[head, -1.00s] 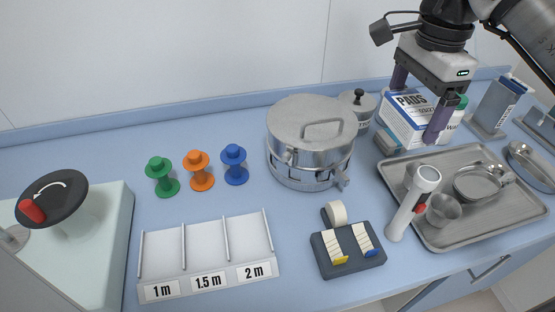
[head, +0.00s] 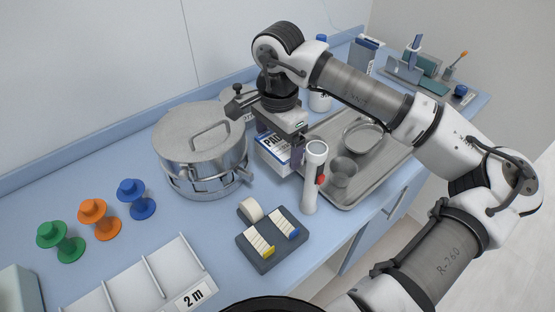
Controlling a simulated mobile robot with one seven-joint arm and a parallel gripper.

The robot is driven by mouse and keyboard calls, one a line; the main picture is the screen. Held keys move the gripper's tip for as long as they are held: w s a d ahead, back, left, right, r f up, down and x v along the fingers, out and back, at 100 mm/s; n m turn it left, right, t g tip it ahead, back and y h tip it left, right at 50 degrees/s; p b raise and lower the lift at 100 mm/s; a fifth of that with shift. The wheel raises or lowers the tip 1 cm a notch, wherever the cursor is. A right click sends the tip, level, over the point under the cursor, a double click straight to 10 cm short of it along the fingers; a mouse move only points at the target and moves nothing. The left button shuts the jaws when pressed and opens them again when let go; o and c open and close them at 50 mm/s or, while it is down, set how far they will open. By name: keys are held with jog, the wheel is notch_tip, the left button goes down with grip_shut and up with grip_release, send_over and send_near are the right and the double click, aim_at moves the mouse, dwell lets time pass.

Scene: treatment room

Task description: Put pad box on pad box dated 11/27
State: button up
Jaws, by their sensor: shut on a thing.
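My gripper (head: 279,143) is shut on a white and blue pad box (head: 271,152) marked "PADS", with one finger on its right side. The box is to the right of the steel pot, by the left end of the steel tray. My gripper covers its upper part, and the white handheld device stands in front of its right side. I cannot make out a date on it. No second pad box can be told apart now, and I cannot tell whether the held box touches anything beneath it.
The lidded steel pot (head: 203,150) stands close on the left. The white handheld device (head: 312,180) and steel tray (head: 345,192) are close on the right. A dark tape holder (head: 268,252) lies in front. Green, orange and blue spools (head: 137,200) stand at left.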

jog(key=shift+f+p, duration=0.5)
jog(key=shift+f, duration=2.75)
jog(key=shift+f, duration=0.15)
jog(key=o, duration=0.8)
jog(key=shift+o, duration=0.2)
